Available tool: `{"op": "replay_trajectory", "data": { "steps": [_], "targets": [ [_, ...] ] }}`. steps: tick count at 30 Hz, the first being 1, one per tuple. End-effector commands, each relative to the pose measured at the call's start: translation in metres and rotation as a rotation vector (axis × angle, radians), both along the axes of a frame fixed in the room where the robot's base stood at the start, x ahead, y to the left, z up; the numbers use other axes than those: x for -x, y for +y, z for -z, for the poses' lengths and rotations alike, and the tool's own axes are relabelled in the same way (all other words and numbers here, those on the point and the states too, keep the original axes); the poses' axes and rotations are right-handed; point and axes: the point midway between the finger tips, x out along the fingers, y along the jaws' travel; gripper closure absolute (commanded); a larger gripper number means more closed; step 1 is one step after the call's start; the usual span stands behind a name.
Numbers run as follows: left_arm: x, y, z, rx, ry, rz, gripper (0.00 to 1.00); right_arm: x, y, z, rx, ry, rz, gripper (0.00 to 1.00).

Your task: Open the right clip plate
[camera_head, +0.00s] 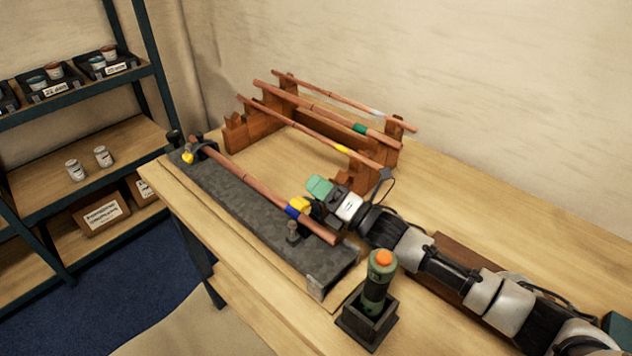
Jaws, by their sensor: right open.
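A copper pipe (245,180) lies lengthwise over a dark grey block (235,208) along the table's front edge. The right clip plate (300,204), yellow, sits at the pipe near its right end, beside a blue band (291,212). I cannot tell whether it is latched. My right gripper (313,211) is open, with its dark fingers close beside the yellow plate; the small gap hides whether they touch. A left clip (203,149) is near the pipe's far end, with a yellow part (187,157) beside it. My left gripper is not in view.
A wooden rack (245,131) holding several copper pipes stands behind the block. A green tool with an orange top (380,274) stands in a dark holder (366,325) at the front, near my right arm. Shelves (95,157) with jars and boxes stand at left.

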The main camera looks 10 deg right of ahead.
Motion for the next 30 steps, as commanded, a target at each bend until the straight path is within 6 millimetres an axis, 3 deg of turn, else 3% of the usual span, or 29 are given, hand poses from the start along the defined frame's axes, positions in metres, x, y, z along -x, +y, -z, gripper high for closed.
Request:
{"op": "replay_trajectory", "data": {
  "steps": [12, 21, 30],
  "targets": [
    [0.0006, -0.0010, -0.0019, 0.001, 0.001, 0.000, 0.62, -0.0063, 0.0069, -0.0019, 0.001, 0.000, -0.001, 0.53],
    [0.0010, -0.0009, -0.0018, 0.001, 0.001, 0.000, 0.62, -0.0062, 0.0066, -0.0018, 0.000, 0.000, 0.000, 0.99],
    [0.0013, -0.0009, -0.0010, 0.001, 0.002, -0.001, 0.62, -0.0063, 0.0062, -0.0012, -0.006, 0.004, 0.000, 1.00]
  ]
}}
